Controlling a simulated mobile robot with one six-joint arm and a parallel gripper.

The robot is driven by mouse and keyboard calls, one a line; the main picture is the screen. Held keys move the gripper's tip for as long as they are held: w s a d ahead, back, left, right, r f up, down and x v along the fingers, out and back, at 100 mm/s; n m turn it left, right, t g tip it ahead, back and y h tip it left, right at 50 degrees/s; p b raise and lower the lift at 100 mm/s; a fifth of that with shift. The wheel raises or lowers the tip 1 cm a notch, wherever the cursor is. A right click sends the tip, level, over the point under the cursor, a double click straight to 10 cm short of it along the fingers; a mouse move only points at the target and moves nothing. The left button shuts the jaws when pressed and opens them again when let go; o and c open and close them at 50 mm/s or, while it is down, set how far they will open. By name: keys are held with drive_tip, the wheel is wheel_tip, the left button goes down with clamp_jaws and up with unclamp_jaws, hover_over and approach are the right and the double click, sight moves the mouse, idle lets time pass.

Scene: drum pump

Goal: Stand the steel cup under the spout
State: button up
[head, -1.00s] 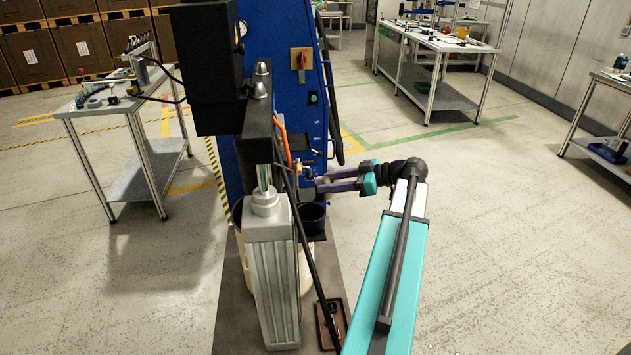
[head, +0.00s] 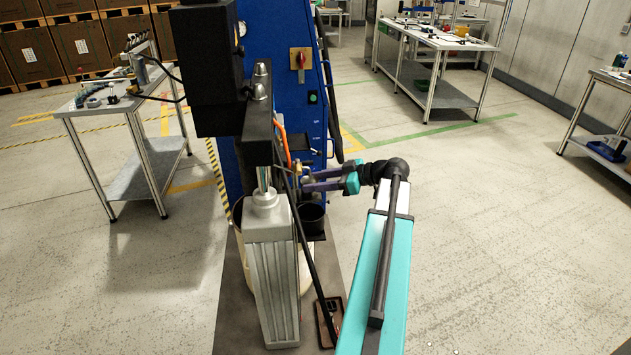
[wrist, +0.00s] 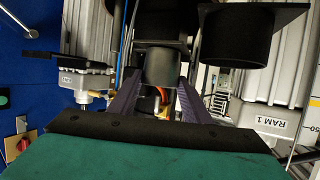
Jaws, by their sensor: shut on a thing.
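My gripper (head: 309,185) reaches in from the right with purple fingers, close to the blue machine. In the wrist view its fingers (wrist: 158,75) stand on both sides of a dark grey, round-sided thing, which looks to be the steel cup (wrist: 161,62), and are shut on it. The cup's rim and base are hard to make out, so its tilt is unclear. A brass fitting (head: 301,168), perhaps the spout, shows beside the fingertips in the head view. The cup is not clear in the head view.
A black pot (head: 312,218) sits just below the fingers. The grey ram column (head: 271,270) stands close in front and hides part of the work area. A black hose (head: 313,270) runs down beside it. Open floor (head: 490,230) lies to the right.

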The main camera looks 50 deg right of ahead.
drive_tip(key=shift+f, duration=0.15)
drive_tip(key=o, duration=1.1)
drive_tip(key=shift+c, duration=0.2)
drive_tip(key=b+v, duration=0.2)
drive_tip(key=v, duration=1)
drive_tip(key=shift+s, duration=0.1)
